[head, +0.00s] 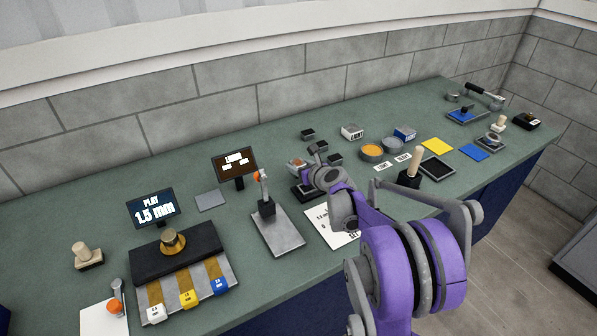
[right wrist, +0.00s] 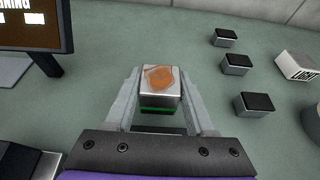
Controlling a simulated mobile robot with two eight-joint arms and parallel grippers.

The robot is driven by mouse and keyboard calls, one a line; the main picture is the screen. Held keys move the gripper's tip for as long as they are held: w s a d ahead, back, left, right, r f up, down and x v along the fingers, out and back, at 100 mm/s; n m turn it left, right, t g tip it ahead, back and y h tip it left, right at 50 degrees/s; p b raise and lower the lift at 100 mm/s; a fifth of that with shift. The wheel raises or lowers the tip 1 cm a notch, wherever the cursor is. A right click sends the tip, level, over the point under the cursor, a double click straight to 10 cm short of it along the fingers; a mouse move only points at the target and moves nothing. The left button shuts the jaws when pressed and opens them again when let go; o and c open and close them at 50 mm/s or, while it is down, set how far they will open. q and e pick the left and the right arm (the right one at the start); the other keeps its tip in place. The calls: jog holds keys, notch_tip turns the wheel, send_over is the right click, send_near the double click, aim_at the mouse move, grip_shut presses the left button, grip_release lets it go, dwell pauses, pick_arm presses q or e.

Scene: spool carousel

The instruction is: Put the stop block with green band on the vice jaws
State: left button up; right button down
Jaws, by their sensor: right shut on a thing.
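The stop block with green band (right wrist: 160,88) is a small silvery block with an orange-brown patch on its top. A thin green band shows low on its near face. My right gripper (right wrist: 160,100) is shut on it, with one finger on each side. In the head view the block (head: 296,163) shows at the tip of my right gripper (head: 304,168), above the bench's middle. A dark object (head: 305,191) lies just below the gripper; I cannot tell whether it is the vice. I cannot pick out the vice jaws for sure. My left gripper is out of view.
Several dark-topped blocks (right wrist: 237,63) stand to the right of the held block, near a white box marked LIGHT (right wrist: 298,66). A small screen (head: 234,164) stands to the left. A lever stand (head: 278,232) and a white sheet (head: 330,228) lie nearer the front.

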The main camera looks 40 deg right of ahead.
jog(key=shift+f, duration=1.2)
jog(key=shift+f, duration=0.1)
jog(key=shift+c, duration=1.2)
grip_release()
